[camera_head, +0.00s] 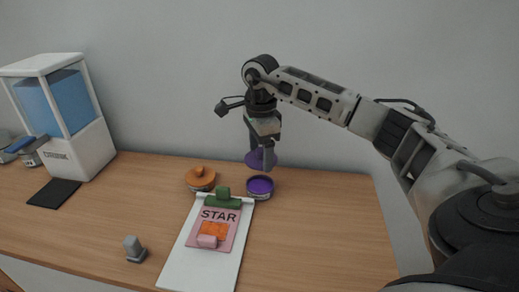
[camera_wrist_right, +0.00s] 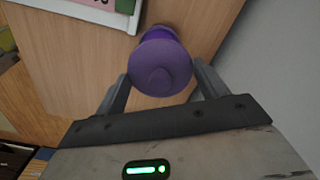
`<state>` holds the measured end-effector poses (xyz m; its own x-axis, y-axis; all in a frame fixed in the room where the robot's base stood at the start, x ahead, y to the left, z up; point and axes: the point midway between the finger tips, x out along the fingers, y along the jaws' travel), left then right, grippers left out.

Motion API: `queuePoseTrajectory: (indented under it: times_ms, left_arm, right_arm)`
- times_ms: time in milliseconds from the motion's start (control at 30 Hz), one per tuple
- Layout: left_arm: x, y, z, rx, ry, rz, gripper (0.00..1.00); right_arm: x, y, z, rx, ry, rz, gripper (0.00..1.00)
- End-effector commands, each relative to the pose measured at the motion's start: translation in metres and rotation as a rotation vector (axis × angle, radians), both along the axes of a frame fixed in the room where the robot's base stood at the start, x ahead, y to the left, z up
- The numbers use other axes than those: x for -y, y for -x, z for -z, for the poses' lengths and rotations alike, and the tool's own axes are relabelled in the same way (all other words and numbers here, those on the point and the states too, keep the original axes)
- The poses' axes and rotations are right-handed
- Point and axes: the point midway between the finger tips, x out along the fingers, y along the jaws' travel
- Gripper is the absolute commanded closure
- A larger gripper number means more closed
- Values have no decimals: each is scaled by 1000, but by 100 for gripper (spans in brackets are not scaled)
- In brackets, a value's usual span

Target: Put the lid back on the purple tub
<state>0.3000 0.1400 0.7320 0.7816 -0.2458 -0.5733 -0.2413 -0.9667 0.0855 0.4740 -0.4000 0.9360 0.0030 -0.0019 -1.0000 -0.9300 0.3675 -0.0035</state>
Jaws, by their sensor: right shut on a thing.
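The purple tub (camera_head: 260,192) stands open on the wooden table near the wall, its dark inside showing. My right gripper (camera_head: 267,155) is shut on the purple lid (camera_head: 255,161) and holds it above the tub, with a gap between them. In the right wrist view, the lid (camera_wrist_right: 160,67) sits between the two fingers, its round knob facing the camera. The lid covers much of the tub (camera_wrist_right: 153,31) behind it in that view. My left gripper is not in view.
A tub with an orange lid (camera_head: 200,181) stands left of the purple tub. A white board (camera_head: 175,270) with a pink STAR card (camera_head: 219,216) and small blocks lies in front. A blue-filled dispenser (camera_head: 80,135) stands far left. The table's right part is clear.

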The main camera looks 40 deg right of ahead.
Motion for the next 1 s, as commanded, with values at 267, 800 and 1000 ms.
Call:
queuePoseTrajectory:
  times_ms: [267, 800, 1000]
  left_arm:
    - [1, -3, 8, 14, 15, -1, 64]
    - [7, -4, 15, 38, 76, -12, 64]
    - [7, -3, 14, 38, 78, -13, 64]
  right_arm:
    - [0, 0, 18, 0, 1, -1, 49]
    - [-1, 0, 62, 1, 0, -4, 49]
    - [-1, 0, 64, 1, 0, -4, 49]
